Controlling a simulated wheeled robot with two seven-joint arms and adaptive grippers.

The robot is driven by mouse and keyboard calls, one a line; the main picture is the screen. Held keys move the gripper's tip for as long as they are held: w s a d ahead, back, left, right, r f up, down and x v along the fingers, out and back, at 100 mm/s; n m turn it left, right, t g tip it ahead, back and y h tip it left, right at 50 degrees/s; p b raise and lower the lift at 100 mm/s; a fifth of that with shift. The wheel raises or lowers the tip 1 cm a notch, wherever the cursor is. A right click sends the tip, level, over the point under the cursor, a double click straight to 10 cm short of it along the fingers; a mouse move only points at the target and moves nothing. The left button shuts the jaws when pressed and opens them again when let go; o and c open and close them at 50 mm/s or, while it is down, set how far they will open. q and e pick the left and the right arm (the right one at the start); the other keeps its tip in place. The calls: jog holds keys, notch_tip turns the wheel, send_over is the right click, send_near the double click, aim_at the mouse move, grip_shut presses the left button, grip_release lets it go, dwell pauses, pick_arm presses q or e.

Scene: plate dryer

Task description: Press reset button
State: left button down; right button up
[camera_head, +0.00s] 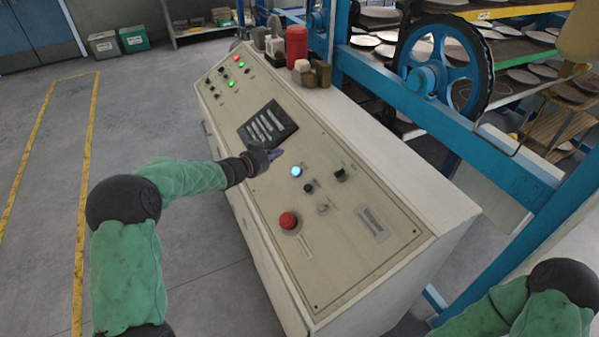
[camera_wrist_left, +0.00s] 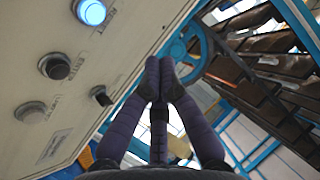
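A blue-lit round button (camera_head: 296,171) is on the sloped face of the beige control panel (camera_head: 335,243). It also shows at the top left of the left wrist view (camera_wrist_left: 91,11). My right gripper is out of view.
A red mushroom button (camera_head: 288,220) and black knobs (camera_head: 341,175) are near the blue button. A dark screen (camera_head: 267,124) is farther up the panel. A red cylinder (camera_head: 297,46) stands on the console's top. A blue frame with a wheel (camera_head: 447,67) stands behind.

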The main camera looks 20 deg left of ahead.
aim_at(296, 171)
pick_arm(q)
jog(key=shift+s+r, duration=0.1)
jog(key=shift+r, duration=0.05)
jog(key=shift+f, duration=0.2)
jog(key=w+f+b, duration=0.1)
jog(key=f+b, duration=0.1)
jog(key=w+d+f+b, duration=0.1)
jog(key=f+b, duration=0.1)
jog(key=d+f+b, duration=0.1)
jog(key=f+b, duration=0.1)
jog(key=b, duration=0.1)
jog(key=shift+w+d+f, duration=0.25)
jog(key=shift+w, duration=0.15)
jog(key=shift+w+d+f+b, duration=0.2)
jog(key=shift+w+f+b, duration=0.1)
jog(key=shift+f+b, duration=0.1)
jog(key=shift+f, duration=0.1)
dwell(1.0)
jog(key=shift+w+d+f, duration=0.15)
jog(key=shift+f, duration=0.1)
